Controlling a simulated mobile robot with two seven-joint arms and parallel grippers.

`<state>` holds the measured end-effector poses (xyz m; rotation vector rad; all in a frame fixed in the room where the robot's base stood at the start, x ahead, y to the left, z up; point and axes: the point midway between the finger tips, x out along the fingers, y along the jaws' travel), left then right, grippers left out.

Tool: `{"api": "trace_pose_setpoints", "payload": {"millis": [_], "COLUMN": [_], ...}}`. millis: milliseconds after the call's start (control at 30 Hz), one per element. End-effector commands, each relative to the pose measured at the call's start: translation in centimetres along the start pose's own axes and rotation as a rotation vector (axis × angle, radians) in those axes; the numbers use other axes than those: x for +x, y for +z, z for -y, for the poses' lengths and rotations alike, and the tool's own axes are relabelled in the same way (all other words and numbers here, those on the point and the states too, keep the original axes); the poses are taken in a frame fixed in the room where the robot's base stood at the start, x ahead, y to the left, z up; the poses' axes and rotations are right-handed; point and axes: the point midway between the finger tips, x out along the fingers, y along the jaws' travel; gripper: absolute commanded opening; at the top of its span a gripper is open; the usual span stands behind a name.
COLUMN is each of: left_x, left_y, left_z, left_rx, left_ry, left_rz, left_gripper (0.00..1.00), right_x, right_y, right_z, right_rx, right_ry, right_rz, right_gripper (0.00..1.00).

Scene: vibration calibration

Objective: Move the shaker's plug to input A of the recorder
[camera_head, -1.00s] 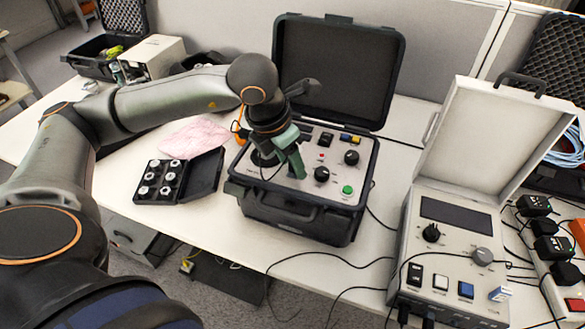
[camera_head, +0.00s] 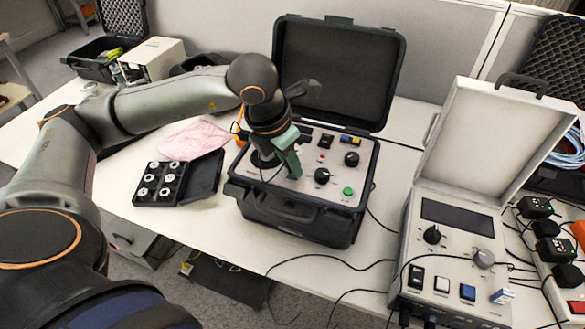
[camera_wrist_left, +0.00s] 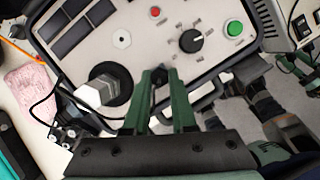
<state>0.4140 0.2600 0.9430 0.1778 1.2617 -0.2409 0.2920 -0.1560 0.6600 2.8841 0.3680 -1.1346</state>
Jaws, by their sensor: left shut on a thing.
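My left gripper (camera_head: 291,166) is over the control panel of the open black case (camera_head: 295,222), with its fingers pointing down. In the wrist view its green fingers (camera_wrist_left: 160,78) are shut on a small dark piece, which looks like the shaker's plug (camera_wrist_left: 161,74); the fingers hide most of it. The shaker, a black round body with a pale hexagonal top (camera_wrist_left: 96,92), stands in the panel to the left of the fingers. The recorder (camera_head: 460,245) is the open light-grey case at the right, with a dark screen and knobs. Its input A cannot be made out.
A black box of round metal pieces (camera_head: 160,182) lies left of the black case, near a pink cloth (camera_head: 195,138). Dark cables hang over the table's front edge. A power strip with black adapters (camera_head: 552,248) is right of the recorder. Raised lids stand behind both cases.

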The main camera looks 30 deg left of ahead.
Motion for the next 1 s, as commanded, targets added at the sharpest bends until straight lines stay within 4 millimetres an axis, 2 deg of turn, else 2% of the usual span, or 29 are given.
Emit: {"api": "trace_pose_setpoints", "payload": {"millis": [367, 800, 1000], "left_x": [0.05, 0.07, 0.03], "left_y": [-0.02, 0.04, 0.02], "left_z": [0.05, 0.27, 0.24], "left_rx": [-0.013, -0.318, -0.337], "left_ry": [0.004, 0.098, 0.104], "left_rz": [-0.001, 0.0, 0.0], "left_gripper": [0.0, 0.0, 0.0], "right_x": [0.06, 0.56, 0.6], "right_y": [0.06, 0.52, 0.35], "right_z": [-0.02, -0.05, -0.06], "right_rx": [0.0, -0.001, -0.001], "right_ry": [0.0, 0.0, 0.0], "right_rz": [0.0, -0.001, -0.004], "right_gripper": [0.5, 0.5, 0.5]}}
